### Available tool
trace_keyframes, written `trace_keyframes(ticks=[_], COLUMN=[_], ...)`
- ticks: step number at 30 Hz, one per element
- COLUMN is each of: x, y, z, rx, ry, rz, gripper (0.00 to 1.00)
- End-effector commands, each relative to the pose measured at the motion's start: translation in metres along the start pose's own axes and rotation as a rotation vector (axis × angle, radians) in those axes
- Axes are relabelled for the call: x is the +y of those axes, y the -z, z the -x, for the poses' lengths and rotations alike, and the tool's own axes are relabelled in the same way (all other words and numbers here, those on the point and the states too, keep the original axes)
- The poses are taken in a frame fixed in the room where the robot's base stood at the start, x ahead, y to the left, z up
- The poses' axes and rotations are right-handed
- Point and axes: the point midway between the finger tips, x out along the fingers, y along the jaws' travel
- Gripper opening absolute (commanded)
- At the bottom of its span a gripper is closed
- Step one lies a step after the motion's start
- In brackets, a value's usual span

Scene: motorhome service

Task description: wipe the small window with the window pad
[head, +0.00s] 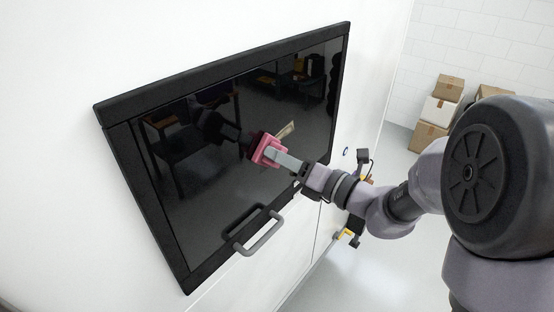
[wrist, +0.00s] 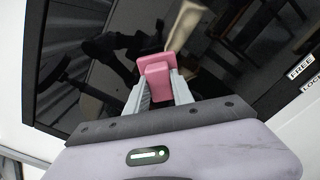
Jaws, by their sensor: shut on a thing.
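The small window (head: 210,180) is a dark, glossy pane in a black frame on a white wall. It fills the upper part of the wrist view (wrist: 100,60). My gripper (head: 282,160) is shut on the pink window pad (head: 266,150), near the middle of the pane. In the wrist view the pad (wrist: 154,68) sits between my gripper's two grey fingers (wrist: 158,88). The pad's far face is at or very close to the glass; I cannot tell whether it touches. A pale beige smear (head: 286,131) shows on the pane just beyond the pad, also in the wrist view (wrist: 184,25).
A grey bar handle (head: 258,232) sticks out at the window's lower edge. Labels reading FREE (wrist: 301,68) and LOCK (wrist: 312,86) are at the right in the wrist view. Cardboard boxes (head: 440,108) stand far off by the back wall.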

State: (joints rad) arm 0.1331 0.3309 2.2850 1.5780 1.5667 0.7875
Motion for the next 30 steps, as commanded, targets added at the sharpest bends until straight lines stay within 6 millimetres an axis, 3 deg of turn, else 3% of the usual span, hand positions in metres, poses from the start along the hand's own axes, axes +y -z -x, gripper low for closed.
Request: trace_keyframes(ticks=[30], x=[-0.061], y=[-0.061], z=[-0.002], rx=[0.000], ry=[0.000], rz=[0.001], gripper=[0.00])
